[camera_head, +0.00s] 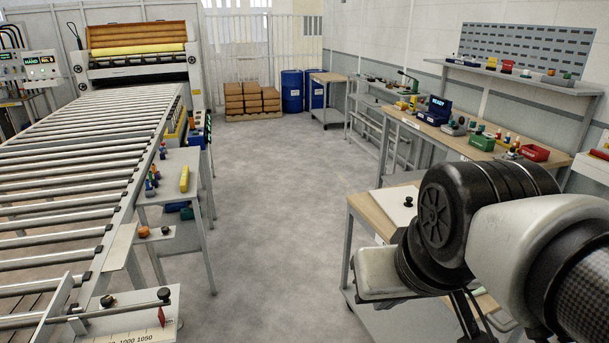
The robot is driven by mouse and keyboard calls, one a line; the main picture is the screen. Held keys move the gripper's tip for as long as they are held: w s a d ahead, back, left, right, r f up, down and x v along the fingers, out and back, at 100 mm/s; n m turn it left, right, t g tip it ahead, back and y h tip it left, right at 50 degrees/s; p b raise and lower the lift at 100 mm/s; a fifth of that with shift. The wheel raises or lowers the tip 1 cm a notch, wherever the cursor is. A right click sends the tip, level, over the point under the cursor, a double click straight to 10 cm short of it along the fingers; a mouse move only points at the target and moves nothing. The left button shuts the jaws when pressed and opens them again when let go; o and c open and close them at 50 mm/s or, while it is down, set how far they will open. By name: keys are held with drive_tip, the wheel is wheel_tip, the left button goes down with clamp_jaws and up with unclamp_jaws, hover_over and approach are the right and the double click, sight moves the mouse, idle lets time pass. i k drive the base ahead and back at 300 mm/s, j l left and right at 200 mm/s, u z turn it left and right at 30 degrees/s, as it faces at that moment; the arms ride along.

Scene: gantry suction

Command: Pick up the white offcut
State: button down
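A flat white piece (400,203) lies on the wooden top of the bench at the right; it may be the white offcut, but I cannot be sure. A small black knob (408,201) shows on it. My arm crosses the lower right of the view and hides the right part of this bench. Thin dark parts that may belong to my gripper (472,316) show below the arm, partly cut off by the bottom edge. I cannot see whether its fingers are apart or hold anything.
A long roller conveyor (75,170) runs along the left to a press-like machine (140,62). Benches with tools and bins (533,152) line the right wall. Blue drums (292,92) and stacked brown blocks (252,98) stand at the back. The grey floor (275,190) between is clear.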

sight(400, 204)
drive_tip(key=i+z, duration=0.1)
drive_tip(key=z, duration=1.25)
drive_tip(key=i+j+z, duration=0.2)
drive_tip(key=j, duration=0.15)
drive_tip(key=i+j+z, duration=0.2)
drive_tip(key=j+z, duration=0.25)
drive_tip(key=j, duration=0.2)
drive_tip(key=i+j, duration=0.1)
drive_tip(key=j, duration=0.3)
drive_tip(key=i+j+z, duration=0.15)
drive_tip(key=j, duration=0.6)
drive_tip(key=i+j, duration=0.1)
drive_tip(key=j, duration=0.4)
drive_tip(key=i+j, duration=0.15)
drive_tip(key=j, duration=0.3)
drive_tip(key=i+j, duration=0.1)
drive_tip(key=j, duration=0.4)
drive_tip(key=i+j+z, duration=0.1)
drive_tip(key=j, duration=0.35)
